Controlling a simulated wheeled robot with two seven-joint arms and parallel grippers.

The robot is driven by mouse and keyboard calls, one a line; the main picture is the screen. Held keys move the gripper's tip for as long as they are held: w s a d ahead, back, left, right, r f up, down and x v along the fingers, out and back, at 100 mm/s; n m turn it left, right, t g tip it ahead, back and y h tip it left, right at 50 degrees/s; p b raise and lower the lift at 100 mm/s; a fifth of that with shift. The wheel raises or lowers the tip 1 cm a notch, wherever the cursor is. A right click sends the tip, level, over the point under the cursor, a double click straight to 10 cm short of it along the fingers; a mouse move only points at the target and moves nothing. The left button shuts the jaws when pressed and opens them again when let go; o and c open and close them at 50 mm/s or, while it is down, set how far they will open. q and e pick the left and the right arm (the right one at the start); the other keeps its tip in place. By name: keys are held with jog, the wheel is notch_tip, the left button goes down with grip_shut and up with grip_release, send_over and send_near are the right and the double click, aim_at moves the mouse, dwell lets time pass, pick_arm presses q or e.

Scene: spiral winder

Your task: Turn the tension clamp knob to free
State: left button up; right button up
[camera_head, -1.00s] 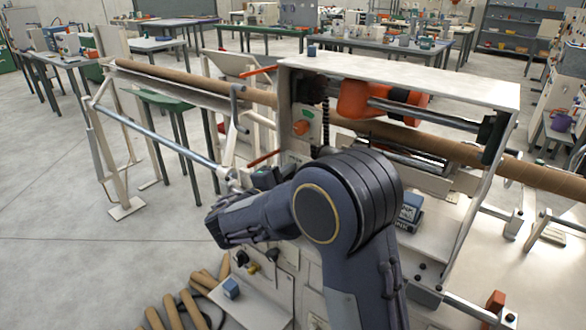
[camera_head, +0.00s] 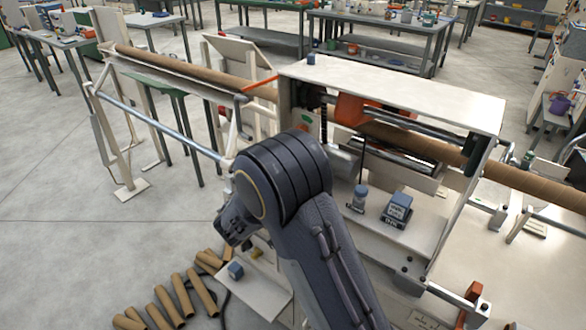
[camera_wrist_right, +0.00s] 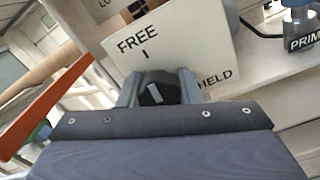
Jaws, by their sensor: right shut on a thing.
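In the right wrist view a dark tension clamp knob (camera_wrist_right: 152,88) with a pale pointer mark sits at the lower edge of a white label plate (camera_wrist_right: 180,45). The plate reads FREE with a short tick at upper left, and HELD at lower right. The pale mark faces roughly up towards the FREE tick. My right gripper (camera_wrist_right: 158,84) is shut on the knob, one grey finger on each side. In the head view my right arm hides the knob, and I cannot make out the gripper there. My left gripper is not in view.
An orange bar (camera_wrist_right: 45,105) crosses the left of the wrist view. In the head view the winder's cream frame (camera_head: 400,92) carries a long brown tube (camera_head: 530,183). A blue bottle (camera_head: 359,198) and a blue box (camera_head: 397,209) stand on its shelf. Brown tubes (camera_head: 180,294) lie below.

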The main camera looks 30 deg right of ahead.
jog(key=shift+n+p, duration=0.3)
jog(key=shift+n, duration=0.2)
jog(key=shift+f, duration=0.15)
jog(key=o, duration=1)
jog(key=shift+a, duration=0.15)
jog(key=b+v, duration=0.1)
jog(key=v, duration=0.6)
jog(key=shift+s+a, duration=0.15)
jog(key=shift+a, duration=0.1)
